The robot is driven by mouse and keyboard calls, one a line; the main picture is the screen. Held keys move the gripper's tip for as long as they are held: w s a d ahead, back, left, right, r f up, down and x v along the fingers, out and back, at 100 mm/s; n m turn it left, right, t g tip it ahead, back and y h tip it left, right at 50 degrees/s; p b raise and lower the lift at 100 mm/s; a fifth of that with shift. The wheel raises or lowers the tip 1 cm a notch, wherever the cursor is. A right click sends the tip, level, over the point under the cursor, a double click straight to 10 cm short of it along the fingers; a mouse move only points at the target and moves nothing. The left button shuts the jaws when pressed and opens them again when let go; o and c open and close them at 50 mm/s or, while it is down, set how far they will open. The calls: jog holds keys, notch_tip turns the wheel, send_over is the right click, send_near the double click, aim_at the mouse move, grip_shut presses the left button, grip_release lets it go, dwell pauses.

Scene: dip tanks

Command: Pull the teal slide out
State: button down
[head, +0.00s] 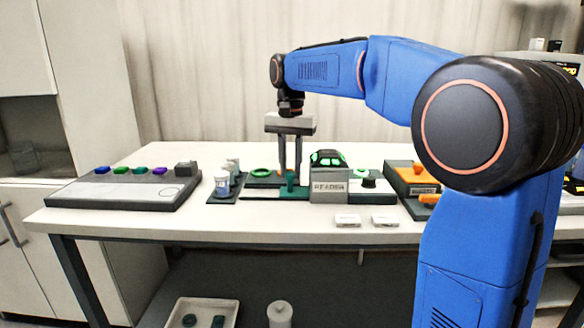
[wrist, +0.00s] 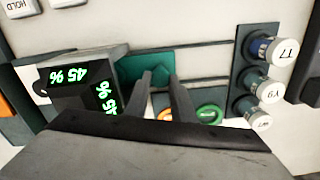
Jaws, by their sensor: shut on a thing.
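The teal slide (head: 293,191) lies flat on the table, just left of the grey box marked READER (head: 329,190). In the wrist view the teal slide (wrist: 146,64) shows as a flat plate next to the reader (wrist: 85,70), whose green displays read 45 %. My gripper (head: 290,176) points straight down from above, with its fingers at the slide's upright part. It is shut on the slide; in the wrist view my gripper (wrist: 160,78) partly hides the held part. I cannot tell how much of the slide is inside the reader.
A dark rack (wrist: 242,75) with labelled vials (head: 222,184) stands left of the gripper. Green and orange rings (wrist: 209,113) lie close to the fingers. A button panel (head: 130,192) is at the left.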

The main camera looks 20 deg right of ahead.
jog(key=w+a, duration=0.1)
jog(key=a, duration=0.2)
jog(key=w+a, duration=0.1)
jog(key=a, duration=0.2)
jog(key=w+a, duration=0.1)
jog(key=a, duration=0.2)
jog(key=shift+a, duration=0.2)
jog(key=c, duration=1.5)
grip_release()
jog(key=shift+w+a, duration=0.1)
jog(key=shift+a, duration=0.05)
jog(key=shift+r, duration=0.15)
notch_tip(320, 180, up, 17)
jog(key=shift+r, duration=0.1)
